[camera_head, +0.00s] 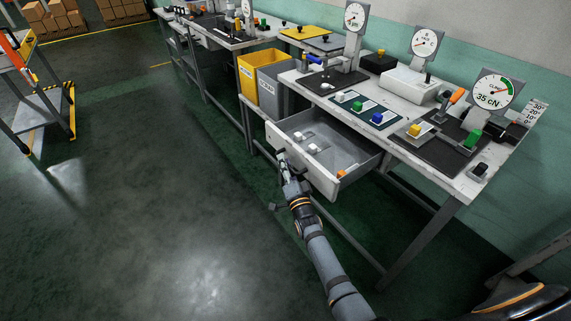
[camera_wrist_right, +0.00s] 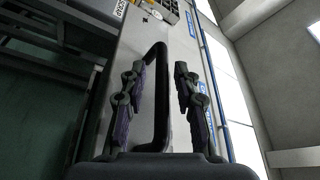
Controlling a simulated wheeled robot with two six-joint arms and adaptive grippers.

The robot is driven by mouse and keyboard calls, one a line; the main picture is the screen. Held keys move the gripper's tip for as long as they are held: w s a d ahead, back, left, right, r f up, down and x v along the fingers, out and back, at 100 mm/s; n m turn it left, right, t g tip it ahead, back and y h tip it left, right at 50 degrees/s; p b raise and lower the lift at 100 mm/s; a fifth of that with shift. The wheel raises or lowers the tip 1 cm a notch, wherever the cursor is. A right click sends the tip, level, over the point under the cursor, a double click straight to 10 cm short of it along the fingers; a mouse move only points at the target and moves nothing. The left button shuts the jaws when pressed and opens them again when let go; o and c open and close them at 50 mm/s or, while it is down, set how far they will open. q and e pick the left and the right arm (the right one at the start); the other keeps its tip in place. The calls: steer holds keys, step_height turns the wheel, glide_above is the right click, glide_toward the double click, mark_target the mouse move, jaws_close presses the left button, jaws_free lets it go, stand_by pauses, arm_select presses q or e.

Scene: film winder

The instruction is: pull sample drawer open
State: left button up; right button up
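The sample drawer (camera_head: 345,150) under the workbench stands open in the head view, its interior showing. Its light front panel (camera_head: 315,172) faces me. A few small white pieces (camera_head: 313,148) and an orange piece (camera_head: 342,173) are in it. My right gripper (camera_head: 286,168) is at the left part of the front panel. In the right wrist view, the dark bar handle (camera_wrist_right: 160,95) lies between the two fingers of my right gripper (camera_wrist_right: 161,78). The fingers are apart; the handle is close to the left finger, with a gap to the right finger. My left gripper is not in view.
The workbench (camera_head: 455,182) carries dial gauges (camera_head: 492,90), coloured blocks and dark mats. A yellow bin (camera_head: 248,84) and a grey bin (camera_head: 273,84) stand left of the drawer. The floor (camera_head: 150,220) to the left is clear; a cart (camera_head: 45,105) stands farther left.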

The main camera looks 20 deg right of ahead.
steer(key=shift+s, duration=0.2)
steer(key=v, duration=1.1)
steer(key=shift+s, duration=0.25)
steer(key=shift+f, duration=0.15)
